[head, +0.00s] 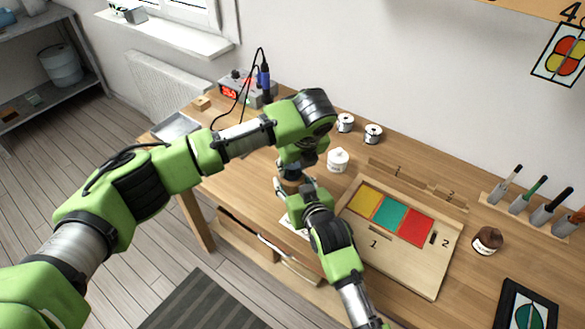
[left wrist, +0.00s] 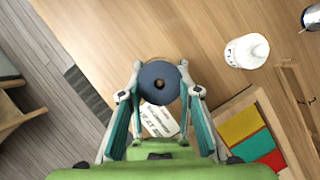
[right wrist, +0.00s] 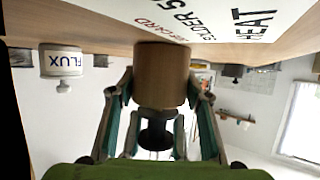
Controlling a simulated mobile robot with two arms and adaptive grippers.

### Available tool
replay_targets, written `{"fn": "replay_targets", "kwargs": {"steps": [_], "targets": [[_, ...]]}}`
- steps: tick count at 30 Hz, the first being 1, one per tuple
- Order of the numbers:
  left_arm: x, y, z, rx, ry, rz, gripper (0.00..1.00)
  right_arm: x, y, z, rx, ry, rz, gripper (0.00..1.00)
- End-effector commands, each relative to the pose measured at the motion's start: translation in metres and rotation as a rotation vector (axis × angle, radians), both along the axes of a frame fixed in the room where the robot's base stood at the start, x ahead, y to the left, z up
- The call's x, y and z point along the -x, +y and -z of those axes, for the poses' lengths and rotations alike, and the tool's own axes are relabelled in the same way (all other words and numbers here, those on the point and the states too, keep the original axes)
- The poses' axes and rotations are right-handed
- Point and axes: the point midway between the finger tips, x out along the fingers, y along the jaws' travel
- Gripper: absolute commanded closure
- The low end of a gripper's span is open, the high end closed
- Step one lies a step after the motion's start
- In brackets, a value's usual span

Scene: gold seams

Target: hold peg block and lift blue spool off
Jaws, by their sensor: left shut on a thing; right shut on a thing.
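The blue spool (left wrist: 159,83) shows from above in the left wrist view, its dark centre hole facing up. My left gripper (left wrist: 160,92) is shut on it from both sides. The wooden peg block (right wrist: 161,76) fills the middle of the upside-down right wrist view, standing on the bench. My right gripper (right wrist: 160,100) is shut on the block. The dark spool (right wrist: 155,137) shows at the block's top end, with the left fingers around it. I cannot tell whether it touches the block. In the head view both grippers meet over the block (head: 292,186), and the arms mostly hide the spool.
A printed card (left wrist: 160,120) lies by the block. A white flux jar (head: 338,160) stands behind. A wooden board with yellow, teal and red panels (head: 425,270) lies to the right. The soldering station (head: 240,88) is at the back left.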

Motion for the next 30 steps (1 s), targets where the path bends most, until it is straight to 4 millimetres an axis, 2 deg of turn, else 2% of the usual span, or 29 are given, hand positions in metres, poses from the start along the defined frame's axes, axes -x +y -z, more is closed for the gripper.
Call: {"fn": "replay_targets", "kwargs": {"steps": [6, 12, 17, 24, 25, 26, 27, 30], "targets": [[-0.001, -0.001, -0.046, 0.002, -0.005, 0.002, 0.83, 0.0, 0.0, 0.001, 0.0, 0.001, 0.0, 0.81], [0.0, -0.001, -0.078, 0.001, -0.002, 0.002, 0.83, 0.0, 0.0, 0.001, 0.0, 0.001, 0.0, 0.81], [0.0, 0.0, -0.088, 0.0, -0.002, 0.001, 0.83, 0.0, 0.0, 0.001, 0.0, 0.001, 0.0, 0.81], [0.0, 0.0, -0.089, 0.0, -0.001, 0.001, 0.83, 0.0, 0.0, 0.001, 0.0, 0.001, 0.0, 0.81], [0.0, 0.0, -0.089, 0.0, -0.001, 0.001, 0.83, 0.0, 0.0, 0.001, 0.0, 0.001, 0.0, 0.47], [0.0, 0.0, -0.089, 0.0, -0.001, 0.001, 0.83, 0.0, 0.0, 0.001, 0.0, 0.001, 0.0, 0.39], [0.0, 0.0, -0.089, 0.0, -0.001, 0.001, 0.83, 0.0, 0.0, 0.001, 0.0, 0.001, 0.0, 0.35], [0.0, 0.0, -0.089, 0.0, -0.001, 0.001, 0.83, 0.0, 0.0, 0.0, 0.0, 0.001, 0.0, 0.35]]}}
